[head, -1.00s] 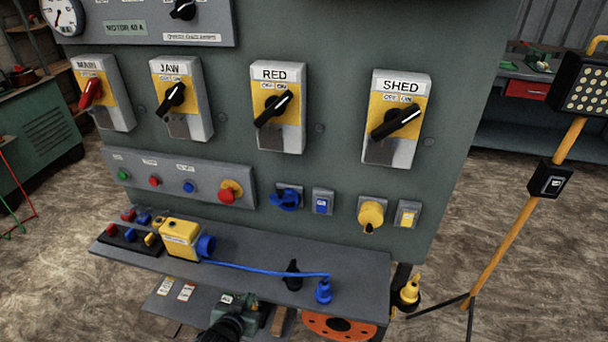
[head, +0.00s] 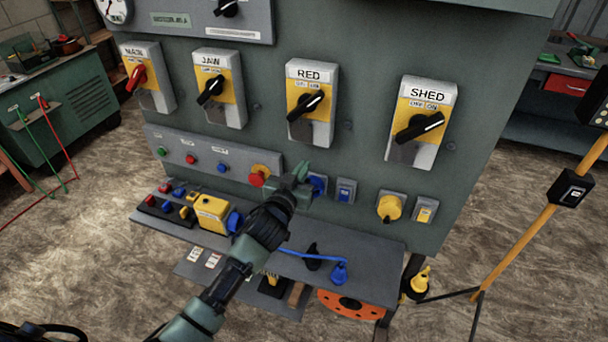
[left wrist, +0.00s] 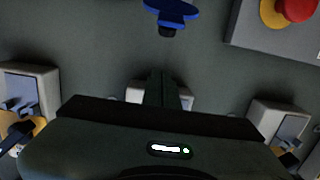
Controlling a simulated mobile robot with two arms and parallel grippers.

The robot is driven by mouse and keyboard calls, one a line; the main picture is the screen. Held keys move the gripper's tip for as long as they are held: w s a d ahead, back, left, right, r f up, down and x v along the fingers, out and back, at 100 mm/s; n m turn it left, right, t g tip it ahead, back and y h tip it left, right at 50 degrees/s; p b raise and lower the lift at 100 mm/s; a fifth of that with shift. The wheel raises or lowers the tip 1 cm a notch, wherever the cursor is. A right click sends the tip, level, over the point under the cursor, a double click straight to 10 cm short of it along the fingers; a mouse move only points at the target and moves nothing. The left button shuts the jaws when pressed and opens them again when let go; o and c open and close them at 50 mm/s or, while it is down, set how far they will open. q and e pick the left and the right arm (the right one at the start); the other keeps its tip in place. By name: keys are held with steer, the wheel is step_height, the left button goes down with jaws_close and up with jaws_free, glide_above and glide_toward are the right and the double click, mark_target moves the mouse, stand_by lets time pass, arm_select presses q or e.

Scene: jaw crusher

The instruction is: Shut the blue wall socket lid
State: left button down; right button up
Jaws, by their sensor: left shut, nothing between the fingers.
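The blue wall socket (head: 319,184) is on the green panel below the RED switch, partly hidden behind my left gripper in the head view. In the left wrist view, which is upside down, its blue lid part (left wrist: 172,10) shows at the top edge, jutting out with side wings; it looks open, but the socket is cut off. My left gripper (head: 302,172) is shut and empty, in front of the panel just left of the socket in the head view. Its fingers (left wrist: 163,88) point at the panel, apart from the blue part. Contact cannot be told. My right gripper is not in view.
A yellow socket (head: 389,208) is further right. The shelf (head: 370,272) below carries a yellow box (head: 212,214) and a blue plug (head: 339,273) on a cable.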

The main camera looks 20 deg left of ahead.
arm_select(q)
steer(key=shift+w, duration=0.95)
steer(key=shift+s+f+p, duration=0.2)
steer(key=shift+f, duration=0.45)
steer(key=shift+s+f+p, duration=0.15)
steer(key=shift+f+p, duration=0.05)
steer(key=shift+f, duration=0.4)
steer(key=shift+s+f, duration=0.45)
steer(key=shift+f, duration=0.25)
